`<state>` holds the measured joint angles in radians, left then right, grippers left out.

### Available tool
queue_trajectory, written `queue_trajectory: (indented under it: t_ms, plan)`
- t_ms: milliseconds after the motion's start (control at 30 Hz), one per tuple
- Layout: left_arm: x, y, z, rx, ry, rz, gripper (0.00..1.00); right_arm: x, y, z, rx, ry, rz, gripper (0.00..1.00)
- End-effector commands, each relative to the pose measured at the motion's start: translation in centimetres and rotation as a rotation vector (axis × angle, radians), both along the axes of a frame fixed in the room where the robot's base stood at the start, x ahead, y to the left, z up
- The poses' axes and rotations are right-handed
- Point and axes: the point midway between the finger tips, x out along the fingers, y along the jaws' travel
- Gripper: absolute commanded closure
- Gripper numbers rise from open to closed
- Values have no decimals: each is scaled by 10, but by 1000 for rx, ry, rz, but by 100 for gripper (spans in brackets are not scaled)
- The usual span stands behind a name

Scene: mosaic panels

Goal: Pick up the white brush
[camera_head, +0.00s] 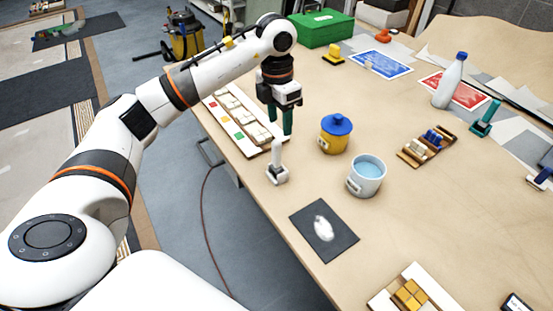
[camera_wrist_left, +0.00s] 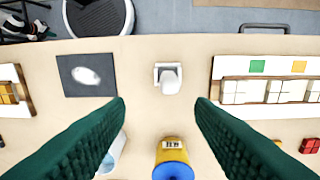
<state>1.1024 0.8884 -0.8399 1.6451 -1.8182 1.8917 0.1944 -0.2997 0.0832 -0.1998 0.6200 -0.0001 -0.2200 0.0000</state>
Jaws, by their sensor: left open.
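The white brush (camera_head: 277,158) stands upright near the table's left edge, its pale handle up and a wider white and grey foot on the table. In the left wrist view the white brush (camera_wrist_left: 168,80) shows end-on, between and beyond my fingertips. My left gripper (camera_head: 281,120) is open and empty, with dark green fingers pointing down, above and behind the brush. In the left wrist view its two ridged fingers (camera_wrist_left: 159,100) are spread wide, and nothing is between them. My right gripper is not in view.
A yellow pot with a blue lid (camera_head: 335,134) and a white cup of blue liquid (camera_head: 366,178) stand to the brush's right. A long tile tray (camera_head: 230,120) lies behind it. A dark sheet with a white patch (camera_head: 342,240) lies in front.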

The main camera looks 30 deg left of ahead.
Motion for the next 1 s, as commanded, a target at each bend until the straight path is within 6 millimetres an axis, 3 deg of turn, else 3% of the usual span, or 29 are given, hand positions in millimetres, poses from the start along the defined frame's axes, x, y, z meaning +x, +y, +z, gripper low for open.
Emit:
queue_trajectory:
  t_ms: [133, 400, 667, 833, 1000]
  plan:
    - [-3, 15, -2, 55, 22, 26, 51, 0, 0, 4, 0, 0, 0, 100]
    - [-3, 14, -48, 53, 23, 24, 51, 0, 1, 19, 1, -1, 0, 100]
    - [-2, 13, -68, 51, 21, 23, 51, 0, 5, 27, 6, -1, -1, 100]
    - [0, 9, -93, 50, 23, 22, 51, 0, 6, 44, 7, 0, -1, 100]
    - [1, 10, -112, 50, 19, 22, 51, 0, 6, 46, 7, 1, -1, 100]
